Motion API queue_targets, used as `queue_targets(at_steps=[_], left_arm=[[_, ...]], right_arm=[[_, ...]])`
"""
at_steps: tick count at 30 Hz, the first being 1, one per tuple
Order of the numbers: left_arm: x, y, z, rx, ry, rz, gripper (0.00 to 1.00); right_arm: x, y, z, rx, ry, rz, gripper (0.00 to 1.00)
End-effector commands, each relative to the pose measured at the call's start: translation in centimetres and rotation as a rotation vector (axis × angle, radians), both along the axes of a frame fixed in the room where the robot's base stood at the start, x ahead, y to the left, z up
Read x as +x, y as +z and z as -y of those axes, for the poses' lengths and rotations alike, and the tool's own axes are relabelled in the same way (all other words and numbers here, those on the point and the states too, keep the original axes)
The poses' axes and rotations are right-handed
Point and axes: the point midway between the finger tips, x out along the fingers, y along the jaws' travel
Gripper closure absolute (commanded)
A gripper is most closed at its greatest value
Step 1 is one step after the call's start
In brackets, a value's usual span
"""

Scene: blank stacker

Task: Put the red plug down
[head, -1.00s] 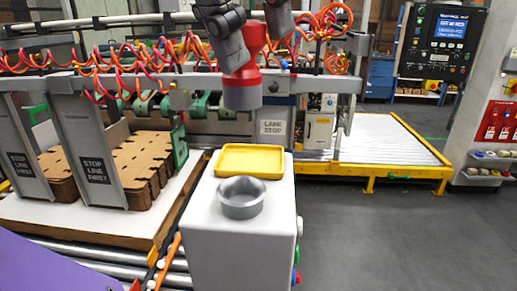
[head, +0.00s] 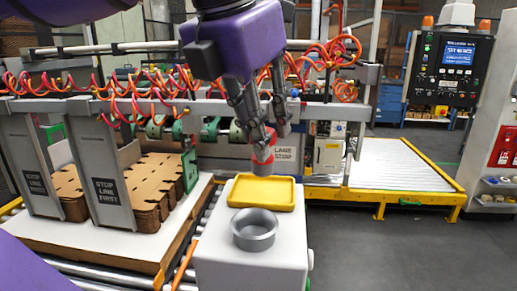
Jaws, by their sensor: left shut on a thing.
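The red plug (head: 264,151) with its grey lower end is held upright, slightly tilted, by my left gripper (head: 267,137). The gripper is shut on the plug's upper part and hides some of it. The plug's lower end overlaps the back edge of the yellow tray (head: 262,193) in the head view; I cannot tell whether it touches. The tray is empty and lies on a white stand (head: 225,262). A round grey open socket (head: 255,230) stands on the same stand, in front of the tray, and is empty. My right gripper is out of view.
Stacks of brown cardboard blanks (head: 155,185) stand between grey plates on the left. A metal rail with orange coiled hoses (head: 120,85) runs behind the stand. A yellow-framed roller bed (head: 390,165) and a control panel (head: 455,60) are at the right. The floor there is clear.

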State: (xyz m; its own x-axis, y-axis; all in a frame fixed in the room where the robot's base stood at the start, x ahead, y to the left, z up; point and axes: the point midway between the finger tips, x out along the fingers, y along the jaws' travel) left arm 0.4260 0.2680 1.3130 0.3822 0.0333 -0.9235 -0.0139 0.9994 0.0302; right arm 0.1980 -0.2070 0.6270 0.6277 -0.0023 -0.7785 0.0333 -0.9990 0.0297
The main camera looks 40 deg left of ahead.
Motion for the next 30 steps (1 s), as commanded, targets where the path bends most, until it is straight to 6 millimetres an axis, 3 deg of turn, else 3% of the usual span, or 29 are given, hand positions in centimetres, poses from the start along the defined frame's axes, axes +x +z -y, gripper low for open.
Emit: queue_targets(at_steps=[10, 23, 24, 27, 30], left_arm=[[0.6, -3.8, -0.5, 0.001, -0.003, 0.0, 1.0], [0.7, -4.6, -0.5, 0.0, -0.001, -0.001, 1.0], [0.7, -4.5, -0.5, 0.001, 0.0, -0.001, 0.69], [0.7, -4.5, -0.5, 0.001, 0.0, -0.001, 0.56], [0.7, -4.5, -0.5, 0.001, 0.0, -0.001, 0.56]], right_arm=[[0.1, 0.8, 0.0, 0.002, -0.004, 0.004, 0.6], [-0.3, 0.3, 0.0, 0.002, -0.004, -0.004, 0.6], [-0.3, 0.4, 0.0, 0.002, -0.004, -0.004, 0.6], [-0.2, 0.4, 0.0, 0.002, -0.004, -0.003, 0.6], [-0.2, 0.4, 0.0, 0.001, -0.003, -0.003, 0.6]])
